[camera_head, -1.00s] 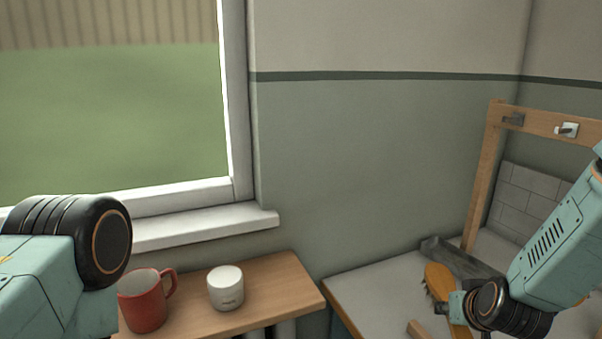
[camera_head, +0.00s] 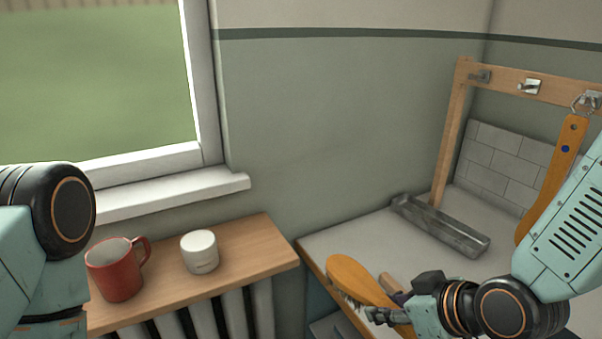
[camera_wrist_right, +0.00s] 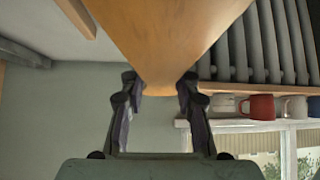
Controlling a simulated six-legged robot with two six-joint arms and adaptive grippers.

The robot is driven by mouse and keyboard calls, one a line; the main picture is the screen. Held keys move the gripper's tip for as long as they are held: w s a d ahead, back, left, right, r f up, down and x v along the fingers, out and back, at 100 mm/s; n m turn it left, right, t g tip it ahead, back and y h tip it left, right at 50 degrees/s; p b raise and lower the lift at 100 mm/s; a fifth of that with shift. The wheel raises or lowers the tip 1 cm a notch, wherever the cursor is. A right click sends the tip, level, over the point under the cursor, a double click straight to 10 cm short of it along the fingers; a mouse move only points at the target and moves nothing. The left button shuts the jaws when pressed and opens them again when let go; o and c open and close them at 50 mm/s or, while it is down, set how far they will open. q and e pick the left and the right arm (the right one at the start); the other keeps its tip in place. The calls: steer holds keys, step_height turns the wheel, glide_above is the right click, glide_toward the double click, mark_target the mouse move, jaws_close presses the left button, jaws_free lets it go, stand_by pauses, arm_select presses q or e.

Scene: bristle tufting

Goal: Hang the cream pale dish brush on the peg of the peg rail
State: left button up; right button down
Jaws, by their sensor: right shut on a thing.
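A wooden brush (camera_head: 350,272) with an orange-brown back and pale bristles is low in the head view, tilted, over the front edge of the counter. My right gripper (camera_head: 384,305) is shut on it. In the right wrist view the brush's wood (camera_wrist_right: 175,40) narrows down between the two fingers (camera_wrist_right: 158,92). The wooden peg rail (camera_head: 555,90) is at the right, above and apart from the brush. Its left peg (camera_head: 480,76) and middle peg (camera_head: 529,86) are bare. My left arm shows at the left edge; its gripper is out of view.
Another brush (camera_head: 553,185) with a blue dot hangs by a loop from the right peg (camera_head: 592,98). A grey trough (camera_head: 440,226) lies on the counter (camera_head: 345,240). A red mug (camera_head: 115,272) and white jar (camera_head: 199,252) stand on the shelf at the left.

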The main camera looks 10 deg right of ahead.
steer(key=shift+s+f, duration=0.4)
steer(key=shift+f, duration=0.4)
steer(key=w+d+r+m+g+h, duration=0.2)
steer(key=w+d+m+g+h, duration=0.2)
steer(key=w+d+m+h, duration=0.8)
steer(key=w+d+m, duration=0.5)
steer(key=d+m, duration=0.1)
steer(key=m, duration=0.1)
steer(key=shift+w+d+r+m+g+h, duration=0.15)
steer(key=shift+w+d+m+g+h, duration=0.15)
steer(key=shift+w+h, duration=0.1)
